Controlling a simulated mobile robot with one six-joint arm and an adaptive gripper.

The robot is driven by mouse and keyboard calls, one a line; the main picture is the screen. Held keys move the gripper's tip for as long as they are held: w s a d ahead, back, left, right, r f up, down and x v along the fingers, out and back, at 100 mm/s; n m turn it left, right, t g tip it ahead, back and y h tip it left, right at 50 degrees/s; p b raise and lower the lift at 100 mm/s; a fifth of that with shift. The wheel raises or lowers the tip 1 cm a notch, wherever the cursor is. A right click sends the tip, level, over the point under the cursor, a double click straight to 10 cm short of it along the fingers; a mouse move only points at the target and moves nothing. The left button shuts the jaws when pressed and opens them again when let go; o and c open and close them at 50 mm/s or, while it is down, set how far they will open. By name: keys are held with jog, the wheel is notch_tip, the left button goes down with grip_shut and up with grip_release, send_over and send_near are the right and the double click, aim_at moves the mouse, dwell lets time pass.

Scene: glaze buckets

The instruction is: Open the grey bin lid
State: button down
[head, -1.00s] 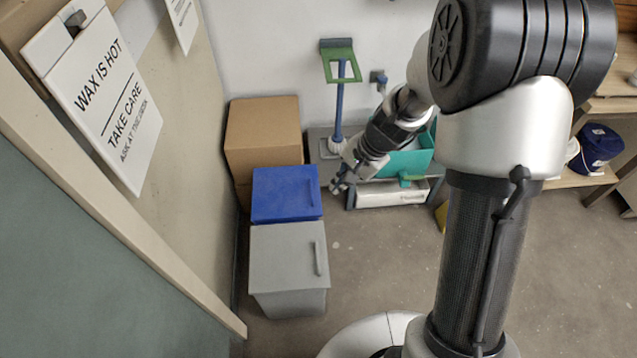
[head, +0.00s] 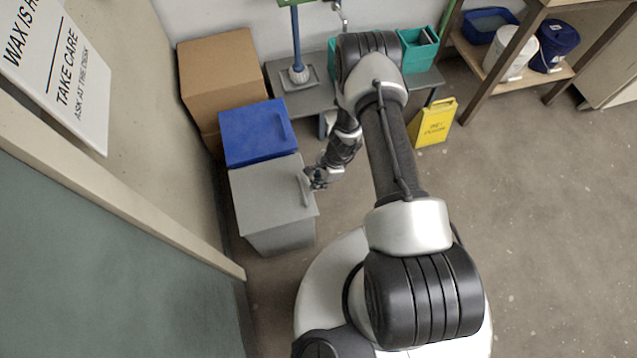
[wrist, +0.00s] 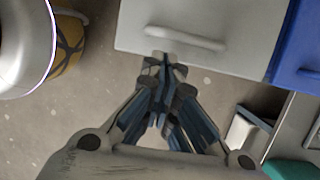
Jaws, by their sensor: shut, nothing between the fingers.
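The grey bin (head: 278,235) stands on the floor with its grey lid (head: 265,195) down flat. A grey bar handle (head: 305,189) runs along the lid's right edge; it also shows in the wrist view (wrist: 186,39). My gripper (head: 314,180) is just right of the handle in the head view. In the wrist view my gripper (wrist: 162,60) has its fingertips together, empty, at the lid's edge just below the handle. I cannot tell whether the fingertips touch the lid.
A blue-lidded bin (head: 258,133) stands directly behind the grey one, with cardboard boxes (head: 218,75) behind it. A wall with a warning sign is at left. A yellow floor sign (head: 434,122) and a shelf with buckets (head: 551,46) are at right. The floor at right is clear.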

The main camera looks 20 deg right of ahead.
aim_at(310, 198)
jog(key=b+x, duration=0.2)
jog(key=x, duration=0.4)
jog(key=shift+f, duration=0.3)
jog(key=shift+r, duration=0.1)
